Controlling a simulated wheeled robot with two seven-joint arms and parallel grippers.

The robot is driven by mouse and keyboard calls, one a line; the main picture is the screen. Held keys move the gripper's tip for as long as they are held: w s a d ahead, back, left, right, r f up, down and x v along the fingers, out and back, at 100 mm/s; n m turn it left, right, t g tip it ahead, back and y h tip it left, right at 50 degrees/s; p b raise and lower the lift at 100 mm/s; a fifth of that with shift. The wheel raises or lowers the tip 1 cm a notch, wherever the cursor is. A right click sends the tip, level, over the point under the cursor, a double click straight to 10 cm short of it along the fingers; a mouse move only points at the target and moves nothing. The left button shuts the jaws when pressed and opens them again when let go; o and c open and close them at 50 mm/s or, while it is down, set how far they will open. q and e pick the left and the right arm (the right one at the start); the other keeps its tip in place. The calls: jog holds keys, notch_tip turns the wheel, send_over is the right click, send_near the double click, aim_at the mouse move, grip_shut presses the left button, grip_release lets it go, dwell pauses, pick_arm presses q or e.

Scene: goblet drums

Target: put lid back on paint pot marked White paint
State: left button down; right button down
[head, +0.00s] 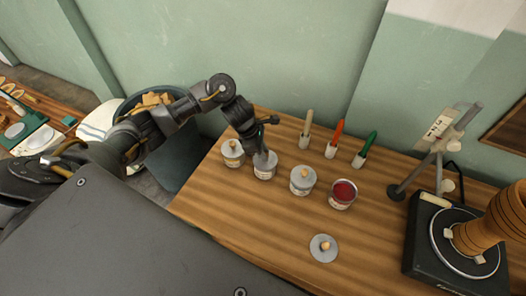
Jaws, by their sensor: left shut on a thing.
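Several paint pots stand in a row on the wooden bench. The pot under my left gripper (261,149) is a small pale pot (264,174); its label is too small to read. My left gripper points down and is shut on the grey lid (268,161) at this pot's top. Whether the lid rests fully on the rim I cannot tell. To its left is a lidded pot (233,158), to its right another lidded pot (302,186), then an open pot of red paint (342,194). A loose grey lid (323,248) with a wooden knob lies on the bench. My right gripper is not in view.
Holders with a pale (307,124), an orange (338,130) and a green handle (369,143) stand behind the pots. A black turntable (424,236) with a wooden drum body (500,222) and a stand (438,150) fill the right. The bench front (260,215) is clear.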

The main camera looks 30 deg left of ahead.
pick_arm(q)
jog(key=shift+b, duration=0.35)
dwell(0.4)
dwell(0.3)
jog(key=c, duration=1.2)
grip_release()
jog(key=shift+o, duration=0.6)
jog(key=o, duration=0.4)
jog(key=shift+r, duration=0.1)
jog(key=shift+r+p, duration=2.45)
jog(key=shift+r, duration=0.95)
